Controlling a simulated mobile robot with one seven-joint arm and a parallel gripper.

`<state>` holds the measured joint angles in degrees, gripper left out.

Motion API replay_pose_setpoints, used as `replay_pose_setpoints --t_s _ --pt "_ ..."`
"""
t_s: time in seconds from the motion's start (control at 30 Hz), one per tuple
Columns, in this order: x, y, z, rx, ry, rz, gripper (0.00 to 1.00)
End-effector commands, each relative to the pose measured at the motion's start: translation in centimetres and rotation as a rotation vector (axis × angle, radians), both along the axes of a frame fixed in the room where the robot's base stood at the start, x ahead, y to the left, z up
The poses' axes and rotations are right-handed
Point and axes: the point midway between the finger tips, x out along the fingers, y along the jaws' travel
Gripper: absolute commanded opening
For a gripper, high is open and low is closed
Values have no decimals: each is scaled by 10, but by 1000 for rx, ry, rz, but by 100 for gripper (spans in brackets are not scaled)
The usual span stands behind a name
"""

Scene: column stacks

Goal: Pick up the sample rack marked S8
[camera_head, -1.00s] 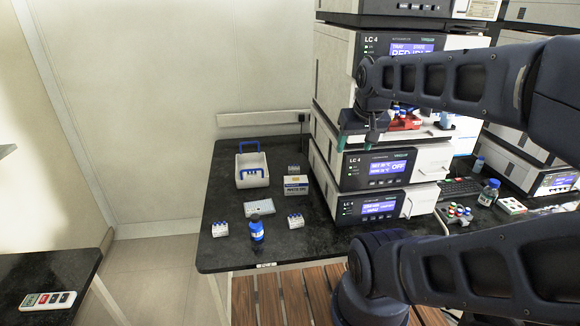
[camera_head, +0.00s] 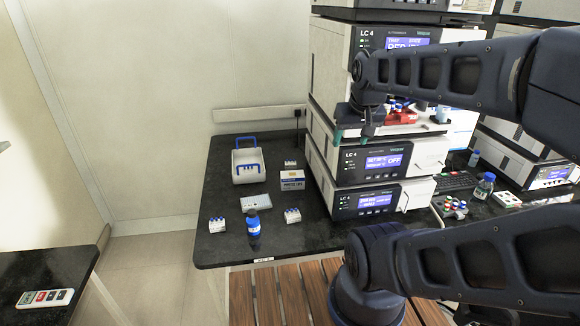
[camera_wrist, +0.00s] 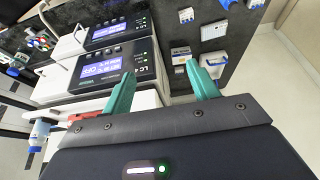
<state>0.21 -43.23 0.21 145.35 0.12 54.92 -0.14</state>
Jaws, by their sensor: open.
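The front right rack also shows at the top of the wrist view (camera_wrist: 186,15). My gripper (camera_head: 353,135) is open and empty, in front of the LC 4 stack and to the right of the racks. Its green fingers (camera_wrist: 160,85) are apart in the wrist view.
A blue-capped bottle (camera_head: 253,228) stands between the front racks. Behind are a white plate (camera_head: 256,202), a labelled box (camera_head: 292,180) and a white carrier with a blue handle (camera_head: 249,175). The LC 4 stack (camera_head: 318,150) rises close on the right. The bench's left edge is clear.

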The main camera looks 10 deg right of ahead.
Motion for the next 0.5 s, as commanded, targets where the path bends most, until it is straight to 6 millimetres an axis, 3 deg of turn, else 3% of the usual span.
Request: replay_pose_setpoints --t_s 0.33,0.5 --pt "1 0 0 -3 1 2 64" --pt "20 2 4 -49 20 26 64"
